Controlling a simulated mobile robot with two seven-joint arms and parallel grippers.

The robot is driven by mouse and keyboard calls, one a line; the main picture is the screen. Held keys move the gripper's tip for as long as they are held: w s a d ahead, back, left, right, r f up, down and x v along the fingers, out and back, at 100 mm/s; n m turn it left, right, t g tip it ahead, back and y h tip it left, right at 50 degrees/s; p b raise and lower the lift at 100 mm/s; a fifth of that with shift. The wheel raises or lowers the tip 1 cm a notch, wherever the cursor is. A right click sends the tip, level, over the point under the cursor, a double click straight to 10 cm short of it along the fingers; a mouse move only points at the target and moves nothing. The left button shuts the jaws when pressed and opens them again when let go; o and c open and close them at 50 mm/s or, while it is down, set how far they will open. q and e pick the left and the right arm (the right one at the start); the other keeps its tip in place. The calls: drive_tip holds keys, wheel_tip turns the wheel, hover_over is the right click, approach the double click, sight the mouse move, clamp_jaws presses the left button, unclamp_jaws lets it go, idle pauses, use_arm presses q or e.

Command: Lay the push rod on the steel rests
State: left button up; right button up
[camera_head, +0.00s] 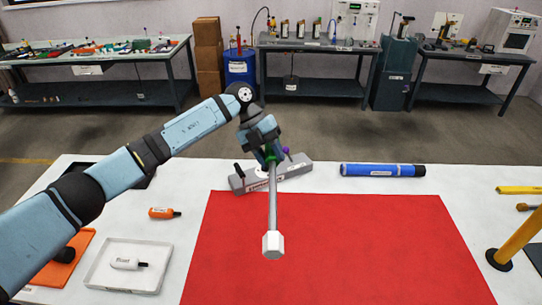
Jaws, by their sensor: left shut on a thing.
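My left gripper (269,157) reaches in from the left and is shut on the push rod (273,205). The rod is a grey shaft with a white hexagonal end (273,244), which points toward me over the red mat. A green part shows at the jaws. A long grey block (299,171) with a red-and-white label lies behind the mat, partly hidden by the gripper and rod. A dark knob and a purple knob show near it. I cannot tell whether this block belongs to the steel rests. My right gripper is out of view.
The red mat (370,250) is bare under the rod. A blue tube (382,170) lies behind it. An orange bottle (162,213) and a white tray (101,277) holding a white bottle are left. A yellow post (518,236) stands right. Benches line the back wall.

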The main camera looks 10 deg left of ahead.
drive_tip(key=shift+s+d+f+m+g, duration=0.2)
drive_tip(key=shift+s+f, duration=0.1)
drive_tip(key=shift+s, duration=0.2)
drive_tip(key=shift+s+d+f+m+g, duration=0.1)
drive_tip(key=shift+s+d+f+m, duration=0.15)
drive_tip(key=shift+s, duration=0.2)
